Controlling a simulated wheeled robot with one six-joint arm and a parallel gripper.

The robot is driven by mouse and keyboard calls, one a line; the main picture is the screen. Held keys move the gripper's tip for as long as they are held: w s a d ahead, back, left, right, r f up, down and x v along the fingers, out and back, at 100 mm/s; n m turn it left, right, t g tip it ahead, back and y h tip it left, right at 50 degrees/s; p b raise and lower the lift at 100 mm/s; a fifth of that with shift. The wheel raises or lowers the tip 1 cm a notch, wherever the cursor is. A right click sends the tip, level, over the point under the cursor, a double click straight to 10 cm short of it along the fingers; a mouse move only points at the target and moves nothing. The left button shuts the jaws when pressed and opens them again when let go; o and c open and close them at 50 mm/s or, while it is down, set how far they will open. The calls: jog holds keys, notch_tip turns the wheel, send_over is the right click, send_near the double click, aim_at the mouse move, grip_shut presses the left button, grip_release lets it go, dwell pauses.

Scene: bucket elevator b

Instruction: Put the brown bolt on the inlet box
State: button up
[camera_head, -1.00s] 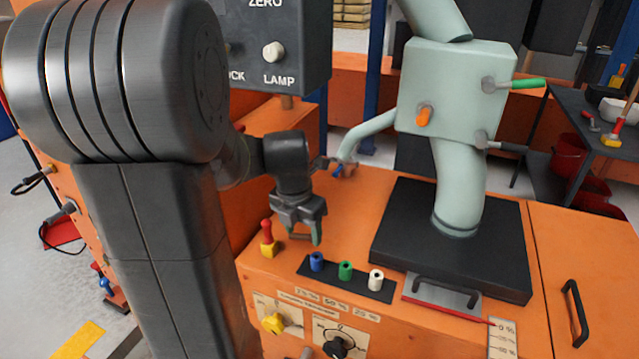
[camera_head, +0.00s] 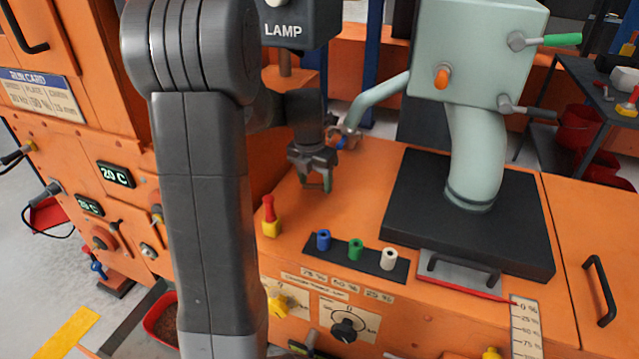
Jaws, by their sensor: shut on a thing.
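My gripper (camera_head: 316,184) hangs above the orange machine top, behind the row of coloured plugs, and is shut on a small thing.
A black strip holds a blue plug (camera_head: 323,240), a green plug (camera_head: 355,249) and a white plug (camera_head: 389,258). A red and yellow lever (camera_head: 270,216) stands at left. A black plate (camera_head: 520,235) lies under the pipe. A side spout (camera_head: 375,100) reaches close to my gripper.

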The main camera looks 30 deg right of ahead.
aim_at(319, 191)
jog(key=shift+w+d+f+b, duration=0.85)
jog(key=shift+w+d+f, duration=0.1)
jog(key=shift+d+f, duration=0.3)
jog(key=shift+a+r, duration=0.1)
jog(key=shift+f, duration=0.2)
jog(key=o, duration=1)
jog(key=shift+r, duration=0.1)
jog(key=r+p, duration=0.1)
jog(key=r, duration=0.1)
jog(key=r+p, duration=0.1)
jog(key=r, duration=0.2)
jog(key=a+r+p, duration=0.1)
jog(key=r+p, duration=0.1)
jog(key=shift+s+r, duration=0.25)
jog(key=shift+r, duration=0.15)
jog(key=o, duration=0.5)
jog(key=shift+f, duration=0.1)
jog(key=shift+c, duration=0.2)
